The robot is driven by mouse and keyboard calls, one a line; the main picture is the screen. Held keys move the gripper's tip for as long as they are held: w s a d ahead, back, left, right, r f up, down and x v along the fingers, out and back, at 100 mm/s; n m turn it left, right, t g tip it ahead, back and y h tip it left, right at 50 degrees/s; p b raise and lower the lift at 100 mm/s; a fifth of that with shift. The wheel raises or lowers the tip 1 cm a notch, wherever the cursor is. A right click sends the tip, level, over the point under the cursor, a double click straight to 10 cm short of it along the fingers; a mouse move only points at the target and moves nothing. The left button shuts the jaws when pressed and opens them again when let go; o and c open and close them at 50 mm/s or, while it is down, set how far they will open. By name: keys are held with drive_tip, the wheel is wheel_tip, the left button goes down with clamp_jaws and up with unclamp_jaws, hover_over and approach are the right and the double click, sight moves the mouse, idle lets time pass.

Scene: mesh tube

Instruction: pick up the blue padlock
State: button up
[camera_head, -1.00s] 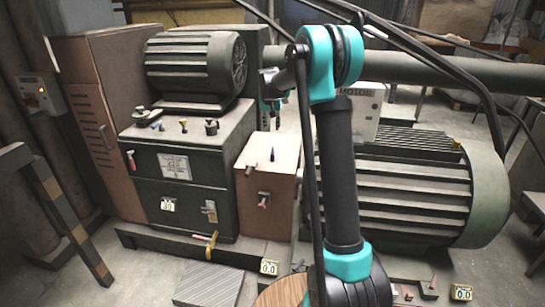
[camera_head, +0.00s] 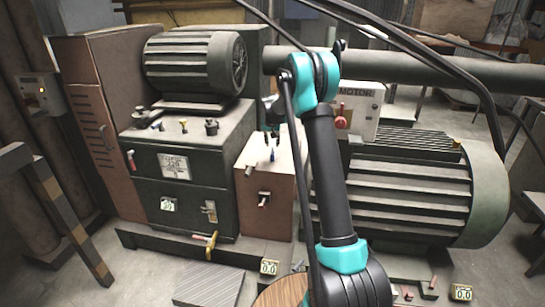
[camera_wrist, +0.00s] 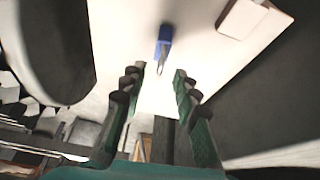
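The blue padlock (camera_wrist: 165,36) lies on a pale flat surface in the wrist view, its metal shackle pointing toward my gripper. My gripper (camera_wrist: 158,77) is open and empty, with one finger on each side of the view; the padlock's body is just beyond the fingertips, roughly centred between them. In the head view my gripper (camera_head: 271,138) hangs over the top of the brown box (camera_head: 268,190).
A pale block (camera_wrist: 242,18) stands on the surface near its far edge. The dark machine cabinet (camera_head: 185,165) with knobs on top is left of the brown box. The large ribbed motor (camera_head: 410,190) is on the right, and a pipe (camera_head: 420,72) runs behind.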

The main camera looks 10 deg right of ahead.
sight(273, 153)
drive_tip(key=shift+x, duration=2.3)
drive_tip(key=shift+w, duration=0.2)
drive_tip(key=shift+c, duration=0.6)
clamp_jaws()
